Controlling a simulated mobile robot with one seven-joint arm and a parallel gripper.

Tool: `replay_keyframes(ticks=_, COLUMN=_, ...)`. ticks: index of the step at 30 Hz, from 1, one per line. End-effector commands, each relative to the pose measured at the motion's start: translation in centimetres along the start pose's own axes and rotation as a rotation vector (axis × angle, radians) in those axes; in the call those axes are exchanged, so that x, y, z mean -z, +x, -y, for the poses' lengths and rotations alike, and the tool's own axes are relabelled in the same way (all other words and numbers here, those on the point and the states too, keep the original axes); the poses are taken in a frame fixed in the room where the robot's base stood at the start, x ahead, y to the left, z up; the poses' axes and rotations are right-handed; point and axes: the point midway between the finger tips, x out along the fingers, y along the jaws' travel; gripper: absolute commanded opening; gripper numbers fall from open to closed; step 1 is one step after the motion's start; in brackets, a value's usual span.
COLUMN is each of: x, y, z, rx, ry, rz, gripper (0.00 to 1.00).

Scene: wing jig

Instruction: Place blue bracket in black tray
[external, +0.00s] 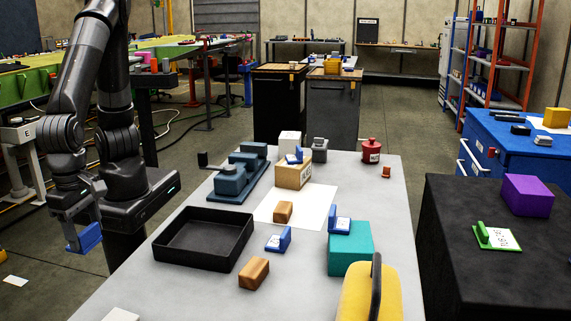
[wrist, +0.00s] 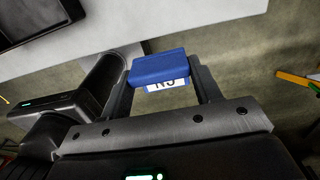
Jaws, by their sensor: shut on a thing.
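My gripper (external: 84,238) is shut on a blue bracket (external: 88,239) at the left of the external view, out past the table's left edge and above the floor. In the wrist view the blue bracket (wrist: 158,70) sits between the two fingers of my gripper (wrist: 160,85), with part of a white label showing. The black tray (external: 204,238) is empty and lies on the near left part of the table, to the right of my gripper. A corner of the black tray (wrist: 38,18) shows at the upper left of the wrist view.
Other blue brackets lie on the table (external: 180,290): one (external: 279,240) right of the tray, one on the teal block (external: 350,248), one on a wooden block (external: 293,174). A blue vise (external: 240,172) stands behind the tray. Wooden blocks (external: 254,273) and a yellow case (external: 368,292) are nearby.

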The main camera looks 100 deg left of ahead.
Motion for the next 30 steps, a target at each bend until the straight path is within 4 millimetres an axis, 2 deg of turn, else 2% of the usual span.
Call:
replay_keyframes(ticks=6, x=-4.8, y=-0.1, z=-6.8, rx=-0.018, ry=-0.163, rz=0.009, gripper=0.34)
replay_keyframes(ticks=12, x=-7.5, y=-0.5, z=-12.4, rx=-0.004, ry=-0.302, rz=0.002, gripper=0.34)
replay_keyframes(ticks=15, x=-8.2, y=-0.6, z=-14.2, rx=0.005, ry=-0.346, rz=-0.002, gripper=0.34)
replay_keyframes(ticks=20, x=-9.1, y=-0.2, z=-15.9, rx=0.010, ry=-0.380, rz=-0.008, gripper=0.34)
replay_keyframes(ticks=23, x=-10.4, y=0.8, z=-17.0, rx=0.010, ry=-0.385, rz=-0.009, gripper=0.34)
replay_keyframes(ticks=30, x=-14.8, y=4.2, z=-20.1, rx=0.009, ry=-0.386, rz=-0.009, gripper=0.34)
